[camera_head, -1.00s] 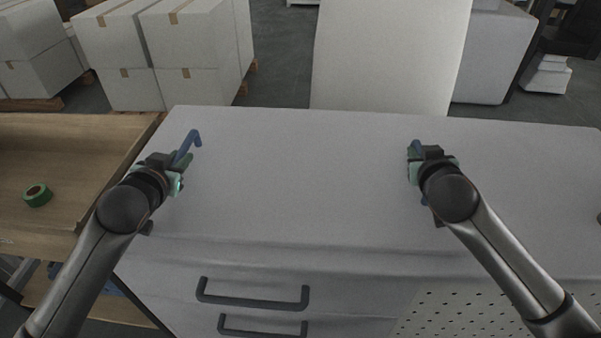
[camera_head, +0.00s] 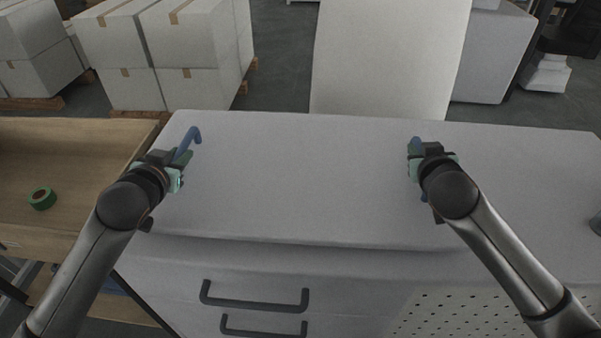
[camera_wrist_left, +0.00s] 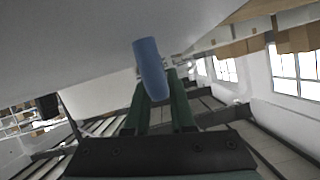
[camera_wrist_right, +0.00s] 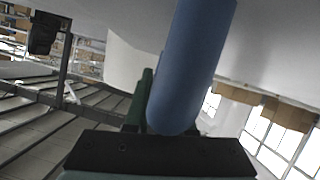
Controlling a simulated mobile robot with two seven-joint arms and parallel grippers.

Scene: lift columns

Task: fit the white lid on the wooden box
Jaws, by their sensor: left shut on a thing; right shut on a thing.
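My left gripper (camera_head: 182,166) is shut on a blue handle (camera_head: 194,136) at the left of a broad white surface. My right gripper (camera_head: 418,160) is shut on another blue handle (camera_head: 414,143) to the right. The blue bars also show between the fingers in the left wrist view (camera_wrist_left: 149,68) and the right wrist view (camera_wrist_right: 190,70). The white lid (camera_head: 300,195) appears to lie between the grippers, but it blends with the white bench and its outline is unclear. I cannot make out a wooden box for certain.
A wooden bench with raised edges (camera_head: 75,150) stands at left, with a green tape roll (camera_head: 42,198) on it. White drawers with dark handles (camera_head: 255,300) are in front. A white upright panel (camera_head: 390,60) and stacked cartons (camera_head: 170,60) stand behind.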

